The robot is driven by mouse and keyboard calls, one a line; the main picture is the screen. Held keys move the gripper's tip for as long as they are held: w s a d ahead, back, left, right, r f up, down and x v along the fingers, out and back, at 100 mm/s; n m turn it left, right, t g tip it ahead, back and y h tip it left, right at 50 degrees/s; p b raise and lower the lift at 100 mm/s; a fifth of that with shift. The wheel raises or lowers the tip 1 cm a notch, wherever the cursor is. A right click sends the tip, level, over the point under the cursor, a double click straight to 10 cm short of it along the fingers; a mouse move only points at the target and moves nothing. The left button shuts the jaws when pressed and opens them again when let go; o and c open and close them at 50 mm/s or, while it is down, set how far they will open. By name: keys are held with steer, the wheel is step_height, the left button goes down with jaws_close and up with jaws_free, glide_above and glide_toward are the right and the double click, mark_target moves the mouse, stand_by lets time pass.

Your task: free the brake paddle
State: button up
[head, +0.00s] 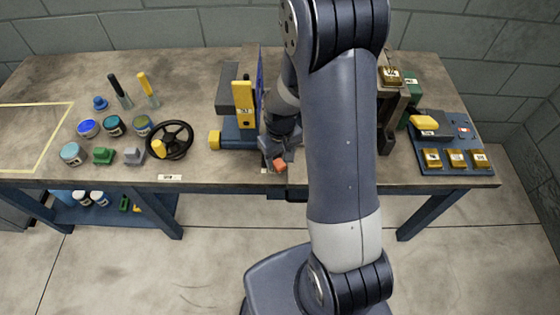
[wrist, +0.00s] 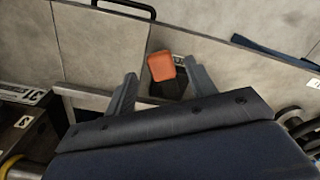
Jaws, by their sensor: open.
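The orange-red pad (head: 280,166), which looks like the brake paddle, is at the bench's front edge, below my wrist. In the wrist view the pad (wrist: 161,66) sits on a dark block or stem. My gripper (wrist: 162,72) is open, with one finger on each side of the pad. Gaps show between both fingers and the pad. In the head view my gripper (head: 276,153) is small and partly merged with dark parts around it. What holds the paddle cannot be made out.
On the bench (head: 200,180) a black handwheel (head: 170,140) and a blue-and-yellow fixture (head: 240,130) stand left of my gripper. Several jars stand further left. A blue panel (head: 455,135) with yellow blocks is at the right. My arm hides part of the bench middle.

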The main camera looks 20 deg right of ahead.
mark_target(283, 164)
steer(key=shift+f, duration=1.45)
steer(key=shift+c, duration=0.5)
steer(key=c, duration=0.9)
steer(key=shift+w+d+n+b, duration=0.15)
steer(key=shift+d+n+b, duration=0.3)
steer(key=shift+n+b, duration=0.35)
steer(key=o, duration=1)
